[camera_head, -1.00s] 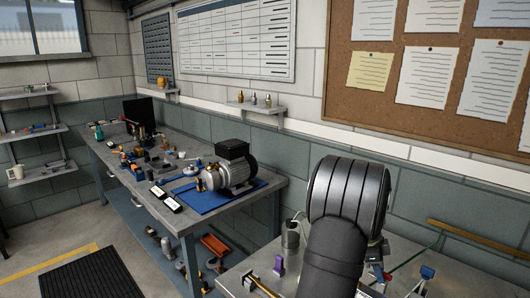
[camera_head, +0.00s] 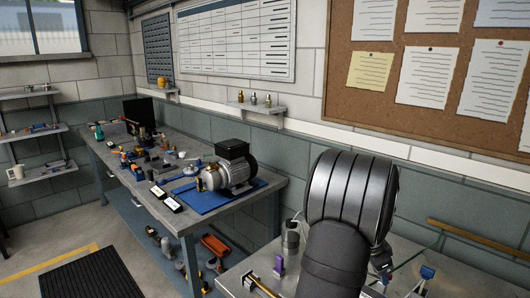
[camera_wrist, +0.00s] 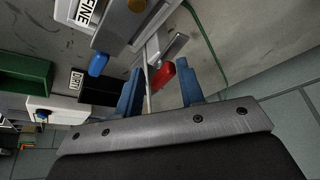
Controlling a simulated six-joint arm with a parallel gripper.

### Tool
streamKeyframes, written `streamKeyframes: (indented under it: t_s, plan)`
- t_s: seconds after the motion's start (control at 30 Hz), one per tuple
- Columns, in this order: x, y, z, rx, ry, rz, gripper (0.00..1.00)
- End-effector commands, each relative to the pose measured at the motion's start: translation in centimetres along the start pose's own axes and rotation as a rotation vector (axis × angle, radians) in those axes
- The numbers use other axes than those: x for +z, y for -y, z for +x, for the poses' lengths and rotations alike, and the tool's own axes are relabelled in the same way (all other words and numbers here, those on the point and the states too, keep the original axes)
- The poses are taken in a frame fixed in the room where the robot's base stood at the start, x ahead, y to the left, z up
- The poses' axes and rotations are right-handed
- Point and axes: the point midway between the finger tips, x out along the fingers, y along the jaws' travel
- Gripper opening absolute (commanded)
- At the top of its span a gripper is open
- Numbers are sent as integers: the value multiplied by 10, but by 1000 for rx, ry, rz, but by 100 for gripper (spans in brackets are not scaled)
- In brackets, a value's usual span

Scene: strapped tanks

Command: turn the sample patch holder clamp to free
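In the wrist view my gripper (camera_wrist: 160,70) has its two blue fingers apart. A lever with a red grip (camera_wrist: 161,76) shows in the gap between them, nearer the left finger; I cannot tell whether they touch. The lever runs up to a pale metal bracket (camera_wrist: 152,45), which may be the sample patch holder clamp; no label confirms this.
In the wrist view a green box (camera_wrist: 25,75) and a white block (camera_wrist: 55,110) lie left; a green cord (camera_wrist: 210,50) curves right. In the head view a purple piece (camera_head: 279,265), a metal cylinder (camera_head: 290,240) and a blue-topped part (camera_head: 427,272) stand around my arm.

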Motion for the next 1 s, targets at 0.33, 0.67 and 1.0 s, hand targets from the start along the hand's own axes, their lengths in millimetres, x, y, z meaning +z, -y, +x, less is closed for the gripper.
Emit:
streamKeyframes:
  t_s: [0.33,0.67,1.0]
  plan:
    - [0,-1,-1,0,1,-3,62]
    - [-18,-18,-50,-75,36,-215,62]
    - [-33,-46,-132,-250,30,-613,62]
